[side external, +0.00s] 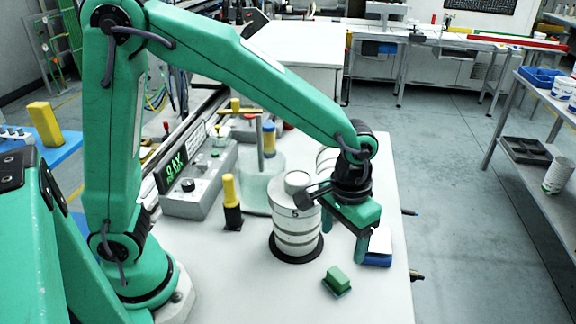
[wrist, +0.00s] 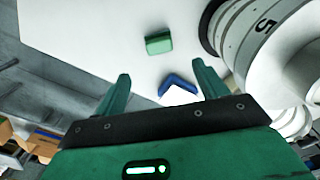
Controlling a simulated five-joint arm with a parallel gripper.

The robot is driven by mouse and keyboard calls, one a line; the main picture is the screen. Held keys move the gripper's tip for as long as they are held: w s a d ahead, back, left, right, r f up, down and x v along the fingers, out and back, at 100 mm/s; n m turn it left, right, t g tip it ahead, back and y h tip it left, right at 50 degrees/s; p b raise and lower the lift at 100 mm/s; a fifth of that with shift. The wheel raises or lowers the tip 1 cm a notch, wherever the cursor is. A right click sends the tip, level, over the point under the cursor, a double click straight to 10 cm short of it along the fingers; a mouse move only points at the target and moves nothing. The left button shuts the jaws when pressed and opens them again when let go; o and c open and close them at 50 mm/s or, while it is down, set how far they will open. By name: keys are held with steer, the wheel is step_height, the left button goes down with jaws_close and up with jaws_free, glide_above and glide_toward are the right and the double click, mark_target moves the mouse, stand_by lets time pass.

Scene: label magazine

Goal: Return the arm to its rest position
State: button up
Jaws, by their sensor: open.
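My gripper (side external: 345,242) hangs over the right part of the white table, just right of a white banded cylinder (side external: 296,225) marked 5. Its two green fingers are spread apart with nothing between them. In the wrist view, the gripper (wrist: 161,70) also shows parted fingers. A small green block (side external: 336,281) lies on the table in front of the cylinder; it also shows in the wrist view (wrist: 158,44). A blue piece with a white top (side external: 378,247) sits near the right table edge, partly behind a finger; its blue part shows between the fingers in the wrist view (wrist: 177,82).
The cylinder stands close beside my gripper on a dark round base. A yellow-topped black holder (side external: 231,203), a grey control box (side external: 205,183) with a green display and a post stand (side external: 262,170) are farther left. The table's front (side external: 350,306) is clear.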

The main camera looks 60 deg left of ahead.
steer(key=s+a+r+t, duration=0.2)
steer(key=s+a+r, duration=0.4)
steer(key=a, duration=0.3)
steer(key=s+a+r+t, duration=0.3)
steer(key=s+a+r, duration=0.2)
steer(key=a, duration=0.3)
steer(key=shift+s+a+r+t, duration=0.3)
steer(key=shift+s+a+r, duration=0.05)
steer(key=shift+s+a, duration=0.05)
stand_by(0.6)
